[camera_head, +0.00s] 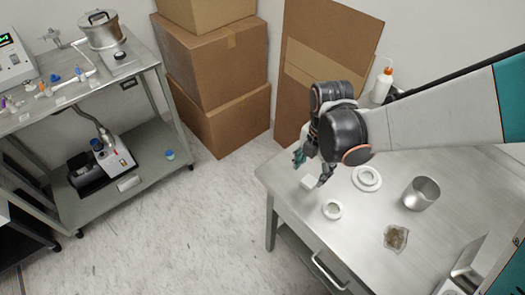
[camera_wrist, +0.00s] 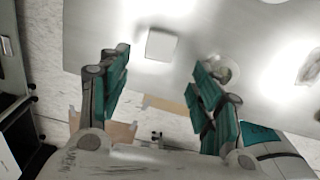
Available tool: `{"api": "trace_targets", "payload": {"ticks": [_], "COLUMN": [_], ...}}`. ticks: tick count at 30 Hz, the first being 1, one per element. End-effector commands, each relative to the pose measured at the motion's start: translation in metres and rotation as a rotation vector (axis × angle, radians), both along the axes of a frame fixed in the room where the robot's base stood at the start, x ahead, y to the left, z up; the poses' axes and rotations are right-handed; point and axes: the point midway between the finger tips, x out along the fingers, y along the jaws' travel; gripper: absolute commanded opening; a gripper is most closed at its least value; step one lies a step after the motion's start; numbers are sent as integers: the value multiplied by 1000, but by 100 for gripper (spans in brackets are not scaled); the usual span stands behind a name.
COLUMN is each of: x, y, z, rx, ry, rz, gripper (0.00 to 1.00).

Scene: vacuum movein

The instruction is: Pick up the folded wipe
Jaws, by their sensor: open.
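The folded wipe (camera_head: 309,184) is a small white square lying flat near the left edge of the steel table (camera_head: 350,240). In the wrist view the wipe (camera_wrist: 161,45) lies between and a little beyond the two fingertips, fully visible. In the wrist view my gripper (camera_wrist: 160,64) shows a wide gap, and neither finger visibly touches the wipe. Its exact height above the table is hard to tell.
A wash bottle (camera_head: 382,86) stands at the back. Cardboard boxes (camera_head: 235,120) stand beyond the table.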

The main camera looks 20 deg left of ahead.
Motion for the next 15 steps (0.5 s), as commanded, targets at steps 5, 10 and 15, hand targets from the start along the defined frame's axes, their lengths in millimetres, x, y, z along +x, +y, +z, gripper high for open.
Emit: {"api": "trace_targets", "payload": {"ticks": [5,10,15], "x": [1,1,-1], "y": [2,2,3], "z": [-16,-28,-53], "rx": [0,0,0], "ry": [0,0,0], "rz": [1,0,-1], "gripper": [58,58,58]}}
